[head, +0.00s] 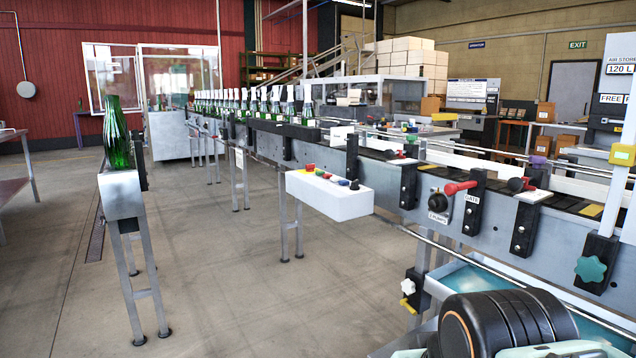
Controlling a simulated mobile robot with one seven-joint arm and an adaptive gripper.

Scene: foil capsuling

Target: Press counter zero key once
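A white control box (328,198) is mounted on the near side of the conveyor in the middle of the head view. A row of small coloured controls stands on its top: a red button (310,168), a blue one (343,182) and a dark knob (354,185) among them. No label on them is legible, so I cannot tell which key, if any, is the counter zero key. Part of my own arm fills the lower right corner. My gripper's fingers are not in view.
The conveyor (395,180) runs from back left to near right, carrying green bottles at its far end. A red lever (460,187) sits by a "GATE" label. A metal stand (122,195) holds a green bottle (116,135) at left. The floor between is clear.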

